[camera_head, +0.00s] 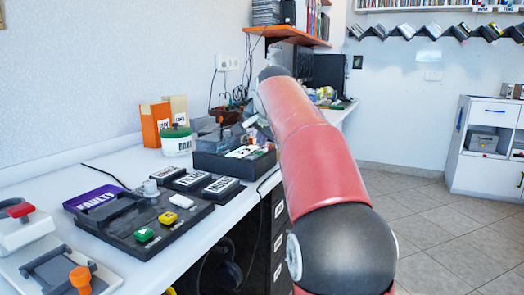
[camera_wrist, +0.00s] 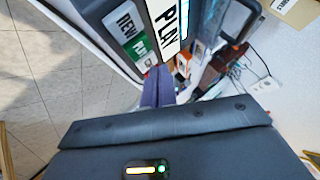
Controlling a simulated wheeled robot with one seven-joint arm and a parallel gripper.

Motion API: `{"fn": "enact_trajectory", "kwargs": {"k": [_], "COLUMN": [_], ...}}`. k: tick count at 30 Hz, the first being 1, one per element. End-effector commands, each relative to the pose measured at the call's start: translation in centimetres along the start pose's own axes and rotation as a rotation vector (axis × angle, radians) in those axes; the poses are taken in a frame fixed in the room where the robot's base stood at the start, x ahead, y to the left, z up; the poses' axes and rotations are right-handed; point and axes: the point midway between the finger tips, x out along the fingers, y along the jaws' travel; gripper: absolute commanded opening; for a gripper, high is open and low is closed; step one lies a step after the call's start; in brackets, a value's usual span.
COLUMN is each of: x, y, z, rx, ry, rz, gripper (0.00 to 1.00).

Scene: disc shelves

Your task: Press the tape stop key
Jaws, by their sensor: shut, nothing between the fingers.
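Three black keys with white labels sit side by side on the counter in the head view: a left one (camera_head: 167,173), a middle one (camera_head: 191,181) and a right one (camera_head: 221,188). Their lettering is too small there to tell which is stop. In the wrist view, a dark block carries a white label reading PLAY (camera_wrist: 168,22). My gripper (camera_wrist: 158,88) shows as purple fingers, shut and empty, close to the labelled block; I cannot tell if they touch. In the head view my red arm reaches over the counter's right edge, and the fingers are not clear.
A green-lidded jar (camera_head: 178,141) is near the wall. Open floor lies right.

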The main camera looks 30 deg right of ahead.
Motion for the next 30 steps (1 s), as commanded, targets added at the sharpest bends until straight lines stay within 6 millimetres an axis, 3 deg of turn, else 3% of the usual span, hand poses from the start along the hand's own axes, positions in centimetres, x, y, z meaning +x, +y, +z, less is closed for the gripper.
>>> {"fn": "enact_trajectory", "kwargs": {"k": [30], "x": [0.57], "y": [0.41], "z": [0.45], "rx": [0.000], "ry": [-0.001], "rz": [0.000], "gripper": [0.00]}}
